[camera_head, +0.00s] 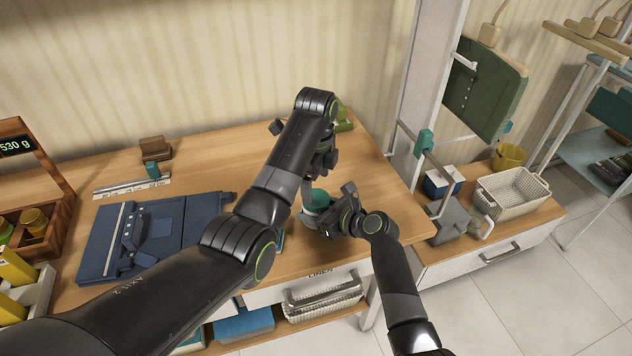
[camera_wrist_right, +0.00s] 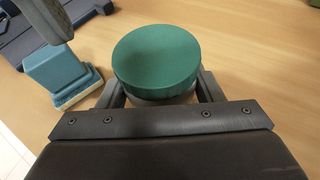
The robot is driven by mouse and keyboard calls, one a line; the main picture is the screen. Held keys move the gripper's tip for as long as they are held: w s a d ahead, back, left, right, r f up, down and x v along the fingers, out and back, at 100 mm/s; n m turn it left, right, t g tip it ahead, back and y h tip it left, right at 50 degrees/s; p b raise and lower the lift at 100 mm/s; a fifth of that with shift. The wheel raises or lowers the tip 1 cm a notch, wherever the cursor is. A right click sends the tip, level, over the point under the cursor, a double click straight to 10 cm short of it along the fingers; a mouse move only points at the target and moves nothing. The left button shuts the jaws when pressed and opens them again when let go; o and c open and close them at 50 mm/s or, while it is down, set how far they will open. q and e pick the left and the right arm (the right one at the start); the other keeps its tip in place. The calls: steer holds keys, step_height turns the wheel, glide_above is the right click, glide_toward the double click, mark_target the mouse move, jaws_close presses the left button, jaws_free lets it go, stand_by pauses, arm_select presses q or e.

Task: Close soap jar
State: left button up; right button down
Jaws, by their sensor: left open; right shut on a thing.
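The soap jar (camera_head: 309,214) stands on the wooden table near its front edge, with a pale body and a round green lid (camera_head: 317,197) on top. The lid shows large in the right wrist view (camera_wrist_right: 156,55), lying level over the jar; whether it is fastened cannot be told. My right gripper (camera_head: 329,215) is shut on the jar's body below the lid, one finger on each side. My left gripper (camera_head: 313,180) is open and points down, close above the lid. Its fingertips are partly hidden in the head view.
A teal block with a pale base (camera_wrist_right: 62,78) stands left of the jar in the right wrist view. A white basket (camera_head: 512,190) stands right.

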arm_select(q)
steer(key=shift+c, duration=0.3)
steer(key=n, duration=0.3)
steer(key=shift+r+n, duration=0.2)
steer(key=shift+n, duration=0.1)
steer(key=n, duration=0.4)
steer(key=shift+r+n, duration=0.25)
steer(key=shift+n, duration=0.05)
steer(key=n, duration=0.3)
steer(key=shift+r, duration=0.2)
steer(key=n, duration=0.5)
steer(key=shift+r, duration=0.25)
steer(key=n, duration=0.4)
steer(key=shift+r+n, duration=0.25)
steer(key=shift+n, duration=0.05)
steer(key=n, duration=0.3)
steer(key=shift+r, duration=0.2)
steer(key=n, duration=0.7)
steer(key=shift+r, duration=0.4)
